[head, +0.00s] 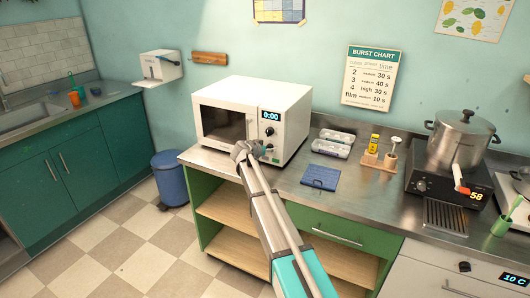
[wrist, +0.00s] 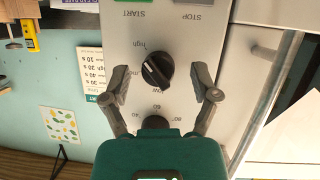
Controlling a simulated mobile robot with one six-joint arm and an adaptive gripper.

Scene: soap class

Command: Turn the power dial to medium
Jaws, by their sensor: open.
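The white microwave (head: 237,95) stands on the steel counter, its display reading 0:00. In the wrist view, which is upside down, the black power dial (wrist: 157,71) is on its panel, with "high" and other small labels around it. A pale mark shows on the dial, but its exact setting is hard to read. My gripper (wrist: 211,94) is open, with one finger on each side of the dial and a visible gap to it. In the head view my gripper (head: 246,150) is in front of the microwave's right side. A second knob (wrist: 155,122) with a number scale is partly hidden by my gripper.
The START button (wrist: 134,3) and STOP button are close to the dial. A burst chart (head: 372,79) hangs on the wall.

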